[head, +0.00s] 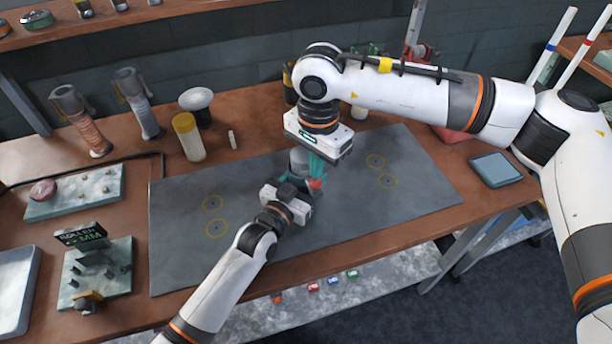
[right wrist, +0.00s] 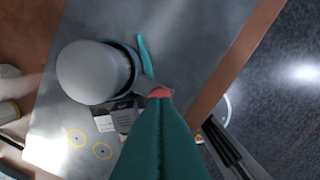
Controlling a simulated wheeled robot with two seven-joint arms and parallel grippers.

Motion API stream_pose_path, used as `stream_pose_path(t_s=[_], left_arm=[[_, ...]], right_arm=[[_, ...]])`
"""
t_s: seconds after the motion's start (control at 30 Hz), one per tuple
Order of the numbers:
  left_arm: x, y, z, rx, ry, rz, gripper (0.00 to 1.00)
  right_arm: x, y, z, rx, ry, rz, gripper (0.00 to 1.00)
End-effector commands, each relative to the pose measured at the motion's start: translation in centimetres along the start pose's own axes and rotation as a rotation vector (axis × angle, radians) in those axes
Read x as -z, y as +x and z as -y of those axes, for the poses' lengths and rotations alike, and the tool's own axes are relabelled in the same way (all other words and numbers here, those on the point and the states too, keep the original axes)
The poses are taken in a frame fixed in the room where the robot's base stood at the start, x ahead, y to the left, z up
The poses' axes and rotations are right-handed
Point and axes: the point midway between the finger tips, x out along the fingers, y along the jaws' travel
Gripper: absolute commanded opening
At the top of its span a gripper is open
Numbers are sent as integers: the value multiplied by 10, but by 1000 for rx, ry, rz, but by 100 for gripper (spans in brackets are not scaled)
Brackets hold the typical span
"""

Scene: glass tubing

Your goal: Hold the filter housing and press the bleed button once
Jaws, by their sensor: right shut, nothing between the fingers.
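The filter housing (head: 299,160), grey with a rounded top, stands on the dark mat and is partly covered by my grippers. In the right wrist view its pale dome (right wrist: 92,72) is at the left. My left gripper (head: 298,184) is low against the housing; one teal finger (right wrist: 146,55) lies along its side, and the other is mostly hidden. A red button (head: 316,183) sits low on the housing's right side. My right gripper (head: 317,175) is shut and empty, pointing down with its teal tips at the red button (right wrist: 160,93). I cannot tell whether they touch it.
The dark mat (head: 180,260) has yellow ring marks and is clear around the housing. A yellow-capped bottle (head: 188,138) and a round-topped stand (head: 197,105) are behind left. A blue-grey tray (head: 496,170) lies at right. Fixture plates (head: 75,192) are at left.

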Motion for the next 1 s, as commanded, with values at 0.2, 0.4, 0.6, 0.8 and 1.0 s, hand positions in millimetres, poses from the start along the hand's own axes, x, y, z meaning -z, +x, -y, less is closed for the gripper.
stream_pose_path(t_s=[0.2,0.4,0.6,0.8,1.0], left_arm=[[1,0,0,-1,1,-2,32],[1,0,0,-1,1,-2,32],[1,0,0,-1,1,-2,32],[1,0,0,-1,1,-2,32],[1,0,0,-1,1,-1,32]], right_arm=[[0,4,0,0,0,0,0],[0,11,0,0,0,-1,0],[0,16,0,1,0,-1,0],[0,23,0,1,0,0,0],[0,22,0,1,0,0,0]])
